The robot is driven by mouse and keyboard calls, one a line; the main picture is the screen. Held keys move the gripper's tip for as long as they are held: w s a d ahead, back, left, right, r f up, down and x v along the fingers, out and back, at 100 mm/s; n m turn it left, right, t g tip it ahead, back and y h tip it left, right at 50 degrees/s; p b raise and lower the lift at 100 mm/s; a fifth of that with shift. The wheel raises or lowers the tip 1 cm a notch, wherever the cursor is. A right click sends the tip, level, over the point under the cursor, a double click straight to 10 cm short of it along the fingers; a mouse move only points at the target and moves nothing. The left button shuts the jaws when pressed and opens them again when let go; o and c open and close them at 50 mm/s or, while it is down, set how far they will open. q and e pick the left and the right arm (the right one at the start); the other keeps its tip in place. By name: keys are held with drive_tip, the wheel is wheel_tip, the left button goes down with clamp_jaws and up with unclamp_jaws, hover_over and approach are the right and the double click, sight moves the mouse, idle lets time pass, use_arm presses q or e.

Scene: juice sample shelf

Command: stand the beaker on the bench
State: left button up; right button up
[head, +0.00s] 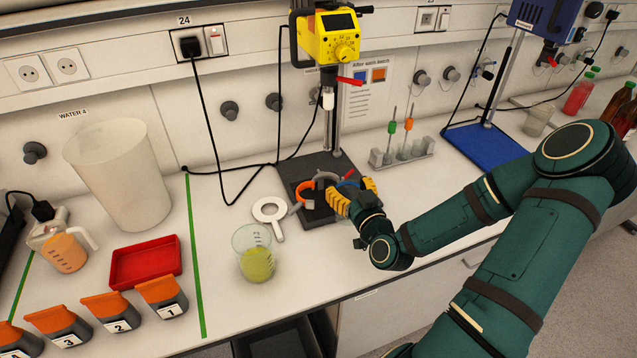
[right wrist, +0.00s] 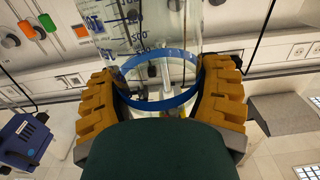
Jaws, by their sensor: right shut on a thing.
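My right gripper (head: 352,195) is shut on a clear graduated beaker, at the base of the yellow overhead stirrer. In the right wrist view the beaker (right wrist: 140,45) stands between the two yellow fingers, with blue markings and a blue band (right wrist: 160,103) around it. In the head view the held beaker is mostly hidden and hard to make out, so I cannot tell whether it touches the base. Another beaker (head: 257,262) with yellow-green liquid stands upright on the white bench (head: 225,315). My left gripper is out of view.
The yellow stirrer (head: 327,38) rises on its stand, with an orange-and-grey curved piece (head: 303,193) near my gripper. A white ring with a handle (head: 269,213) lies left of it. A tube rack (head: 402,152) stands behind right. The bench's front middle is clear.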

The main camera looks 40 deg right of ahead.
drive_tip(key=shift+w+d+r, duration=0.1)
drive_tip(key=shift+d+r, duration=0.1)
drive_tip(key=shift+r, duration=0.05)
drive_tip(key=shift+a, duration=0.1)
drive_tip(key=shift+w+d+f+b, duration=0.2)
drive_tip(key=shift+w+d+f, duration=0.55)
drive_tip(key=shift+w+f, duration=1)
drive_tip(key=shift+w+d+f+b, duration=0.15)
drive_tip(key=shift+w+d+f, duration=0.6)
drive_tip(key=shift+w, duration=1.95)
drive_tip(key=shift+w+d+f+b, duration=0.2)
drive_tip(key=shift+w+d+f, duration=0.5)
drive_tip(key=shift+w+f, duration=1.1)
drive_tip(key=shift+w+r, duration=0.35)
drive_tip(key=shift+r, duration=0.15)
drive_tip(key=o, duration=1.3)
drive_tip(key=shift+f, duration=0.1)
